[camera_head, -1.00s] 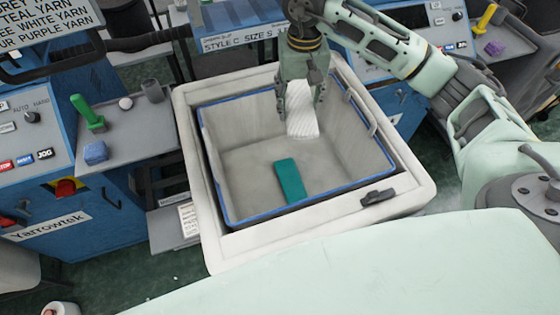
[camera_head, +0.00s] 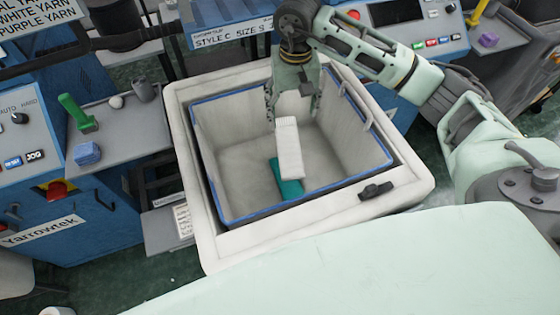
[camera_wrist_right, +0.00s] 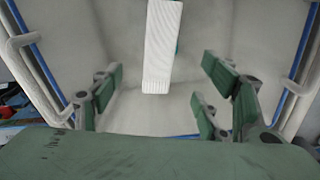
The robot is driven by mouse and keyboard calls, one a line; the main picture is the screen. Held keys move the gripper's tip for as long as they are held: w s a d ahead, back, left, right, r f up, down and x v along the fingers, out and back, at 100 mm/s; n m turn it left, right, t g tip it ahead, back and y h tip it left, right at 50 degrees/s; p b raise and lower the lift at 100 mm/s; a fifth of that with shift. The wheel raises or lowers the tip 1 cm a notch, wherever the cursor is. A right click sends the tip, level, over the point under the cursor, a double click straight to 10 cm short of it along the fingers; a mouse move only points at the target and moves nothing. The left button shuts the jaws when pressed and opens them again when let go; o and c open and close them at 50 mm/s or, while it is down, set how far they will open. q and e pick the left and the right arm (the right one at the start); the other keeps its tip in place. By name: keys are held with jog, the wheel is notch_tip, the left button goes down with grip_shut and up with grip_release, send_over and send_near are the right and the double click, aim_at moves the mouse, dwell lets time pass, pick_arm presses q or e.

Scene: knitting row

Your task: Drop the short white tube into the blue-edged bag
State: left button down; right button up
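The short white tube (camera_head: 289,149) is a flat, ribbed white piece inside the blue-edged bag (camera_head: 240,151), below my right gripper (camera_head: 293,104). It overlaps a teal piece (camera_head: 288,189) in the head view; I cannot tell whether it is still falling or resting. In the right wrist view the white tube (camera_wrist_right: 161,50) lies beyond the fingers, clear of them. My right gripper is open, its fingers spread over the bag's far part. The right wrist view shows its green fingers (camera_wrist_right: 160,95) wide apart with nothing between them. My left gripper is out of view.
A white frame (camera_head: 187,150) with a black latch (camera_head: 376,191) surrounds the bag. A grey shelf (camera_head: 118,135) at left holds a green tool (camera_head: 77,114), a blue block (camera_head: 87,153) and a grey cup (camera_head: 145,92). Blue machines stand behind and beside it.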

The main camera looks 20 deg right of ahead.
jog(key=shift+o, duration=0.2)
notch_tip(320, 180, up, 12)
dwell(0.6)
dwell(0.4)
